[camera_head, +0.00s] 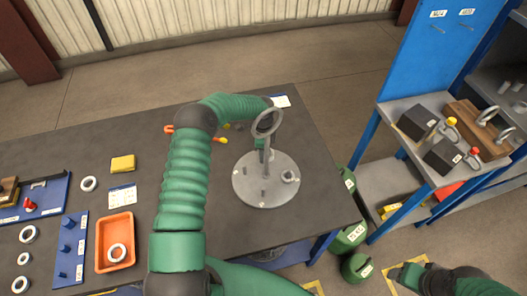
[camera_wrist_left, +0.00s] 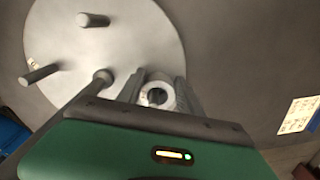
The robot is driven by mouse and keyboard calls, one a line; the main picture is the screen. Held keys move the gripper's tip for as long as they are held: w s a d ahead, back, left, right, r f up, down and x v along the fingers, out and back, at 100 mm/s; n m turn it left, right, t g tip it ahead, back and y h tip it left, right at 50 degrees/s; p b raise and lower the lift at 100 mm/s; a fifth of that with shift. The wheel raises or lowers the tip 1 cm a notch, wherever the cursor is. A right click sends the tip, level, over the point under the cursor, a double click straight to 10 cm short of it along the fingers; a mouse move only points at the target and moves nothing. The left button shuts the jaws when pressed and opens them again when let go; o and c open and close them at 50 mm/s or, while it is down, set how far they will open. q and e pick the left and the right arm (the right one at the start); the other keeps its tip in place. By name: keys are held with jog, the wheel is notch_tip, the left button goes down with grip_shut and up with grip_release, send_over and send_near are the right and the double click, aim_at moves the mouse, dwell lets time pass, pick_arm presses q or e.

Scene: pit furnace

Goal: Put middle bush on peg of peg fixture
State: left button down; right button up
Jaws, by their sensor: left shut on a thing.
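The peg fixture (camera_head: 250,188) is a round grey plate with upright pegs, near the right end of the table. My left gripper (camera_head: 265,165) points down over it. In the left wrist view its fingers (camera_wrist_left: 157,85) are shut on a pale grey ring, the bush (camera_wrist_left: 149,92), near the plate's edge. Something dark shows in its hole; I cannot tell whether it is a peg. Bare pegs (camera_wrist_left: 42,73) stand nearby. The head view shows a ring (camera_head: 290,174) on the plate's right side; I cannot tell whether it is the held one. My right gripper (camera_head: 403,274) is at lower right, away from the table.
Several loose rings (camera_head: 28,234) lie at the table's left, and another is in an orange tray (camera_head: 129,259). A blue peg strip (camera_head: 70,270) and a yellow block (camera_head: 122,163) are also there. A blue-framed shelf (camera_head: 372,130) stands at right; green canisters (camera_head: 358,267) stand on the floor.

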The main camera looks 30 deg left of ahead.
pick_arm(q)
jog(key=shift+d, duration=0.45)
jog(key=shift+d+f, duration=0.1)
jog(key=c, duration=0.8)
grip_release()
jog(key=shift+o, duration=0.2)
jog(key=shift+a, duration=0.45)
jog(key=shift+s+r, duration=0.1)
jog(key=shift+r, duration=0.45)
notch_tip(320, 180, up, 11)
jog(key=b, duration=0.1)
jog(key=shift+r+b, duration=0.15)
jog(key=shift+b, duration=0.15)
pick_arm(e)
jog(key=shift+d+f, duration=0.4)
jog(key=shift+f, duration=0.45)
pick_arm(q)
jog(key=shift+d, duration=0.1)
